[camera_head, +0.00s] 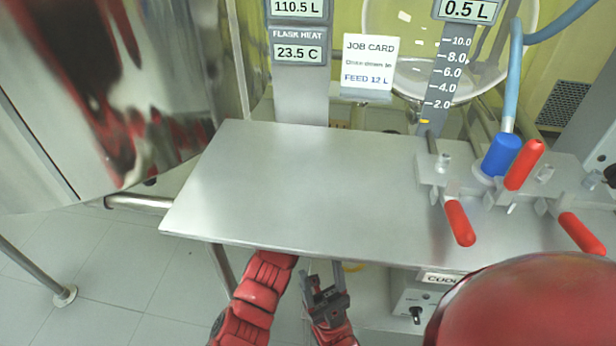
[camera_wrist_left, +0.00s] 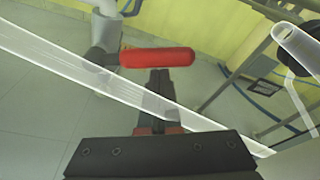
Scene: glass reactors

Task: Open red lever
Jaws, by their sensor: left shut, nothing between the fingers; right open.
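In the left wrist view a red lever (camera_wrist_left: 157,57) lies level, joined at its left end to a grey fitting. My left gripper (camera_wrist_left: 159,78) is shut and empty, its tips just below the lever's middle in the picture; I cannot tell if they touch it. I do not make out the left gripper in the head view. The head view shows three red levers on the metal fittings at right: an upper one (camera_head: 524,165), a left one (camera_head: 460,223) and a right one (camera_head: 582,234). I cannot tell which, if any, is the wrist-view lever. My right gripper (camera_head: 322,274) is open below the table's front edge.
The steel table (camera_head: 290,185) is bare at left and middle. A blue hose end (camera_head: 501,155) stands among the levers. A job card (camera_head: 369,66) and glass vessel (camera_head: 400,25) are behind. A clear tube (camera_wrist_left: 60,72) crosses the left wrist view near the fingers.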

